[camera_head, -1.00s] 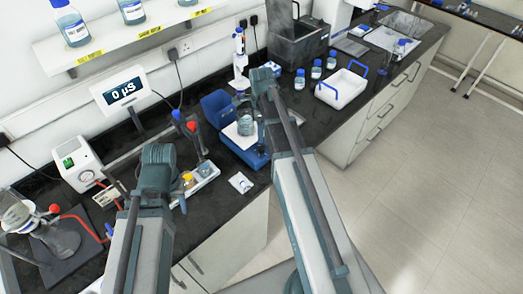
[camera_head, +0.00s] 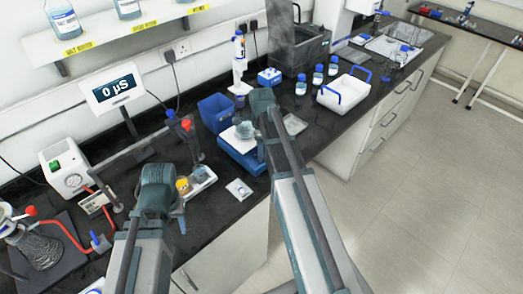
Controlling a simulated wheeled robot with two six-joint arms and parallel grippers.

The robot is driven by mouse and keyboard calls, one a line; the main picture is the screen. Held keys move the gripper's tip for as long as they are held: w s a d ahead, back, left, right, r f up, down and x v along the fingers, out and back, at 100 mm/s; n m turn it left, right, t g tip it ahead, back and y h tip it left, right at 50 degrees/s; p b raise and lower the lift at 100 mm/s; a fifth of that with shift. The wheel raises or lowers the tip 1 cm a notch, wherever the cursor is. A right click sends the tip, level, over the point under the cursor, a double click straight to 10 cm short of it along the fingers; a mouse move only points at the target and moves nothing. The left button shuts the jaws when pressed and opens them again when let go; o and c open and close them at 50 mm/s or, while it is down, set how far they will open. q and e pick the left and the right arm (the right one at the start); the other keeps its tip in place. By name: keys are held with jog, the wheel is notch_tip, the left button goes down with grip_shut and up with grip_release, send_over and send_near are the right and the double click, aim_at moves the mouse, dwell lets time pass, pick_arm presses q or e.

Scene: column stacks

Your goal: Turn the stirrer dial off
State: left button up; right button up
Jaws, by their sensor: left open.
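The stirrer (camera_head: 228,150) is a low blue box with a pale top plate in the middle of the black bench. A glass beaker (camera_head: 244,131) stands on the plate. My right arm's upper end covers the stirrer's right side. I cannot make out the dial or its setting. My left arm stands left of the stirrer, near a small white tray of jars. Only a small dark part of the left gripper (camera_head: 181,222) shows beside the arm; it is open and appears empty. My right gripper is hidden behind its own arm.
A white tray of jars (camera_head: 205,186) lies between my left arm and the stirrer. Probes with red and blue caps (camera_head: 185,124) stand behind it. A blue open box (camera_head: 215,110) stands behind the stirrer. A white basket (camera_head: 343,95) and small bottles are to the right.

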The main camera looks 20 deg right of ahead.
grip_shut()
